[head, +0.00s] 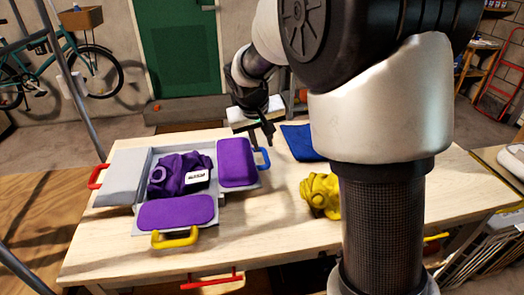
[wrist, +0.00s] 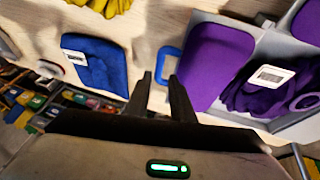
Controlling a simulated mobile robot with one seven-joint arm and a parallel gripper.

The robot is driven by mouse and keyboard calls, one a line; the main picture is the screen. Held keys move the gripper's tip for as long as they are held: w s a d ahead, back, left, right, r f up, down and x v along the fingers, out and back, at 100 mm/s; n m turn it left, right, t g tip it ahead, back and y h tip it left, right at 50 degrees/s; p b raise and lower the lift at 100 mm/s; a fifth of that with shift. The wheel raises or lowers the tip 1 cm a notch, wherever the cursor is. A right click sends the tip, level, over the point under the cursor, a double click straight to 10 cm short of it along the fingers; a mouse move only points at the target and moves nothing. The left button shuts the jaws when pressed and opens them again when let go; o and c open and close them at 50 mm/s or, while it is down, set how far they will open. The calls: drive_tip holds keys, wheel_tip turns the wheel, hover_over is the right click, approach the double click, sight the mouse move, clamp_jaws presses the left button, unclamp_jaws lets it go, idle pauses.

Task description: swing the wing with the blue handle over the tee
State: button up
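The wing with the blue handle is a purple-padded panel (head: 237,160) on the right of the grey folding board, lying opened outward. Its blue handle (head: 263,158) sticks out to the right; in the wrist view the handle (wrist: 161,65) shows at the fingertips. The purple tee (head: 180,174) lies bunched in the middle of the board with a white label on it. My gripper (head: 262,138) is above and behind the blue handle. Contact with the handle cannot be told.
The board also has a grey left wing (head: 122,178) with a red handle (head: 97,177) and a purple front flap (head: 176,212) with a yellow handle (head: 175,238). A blue cloth (head: 300,142) and yellow cloth (head: 320,193) lie to the right on the wooden table (head: 270,235).

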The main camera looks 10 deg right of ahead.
sight(266, 156)
drive_tip(key=b+x, duration=0.1)
drive_tip(key=x, duration=0.7)
drive_tip(key=shift+r, duration=0.1)
drive_tip(key=shift+c, duration=0.5)
clamp_jaws()
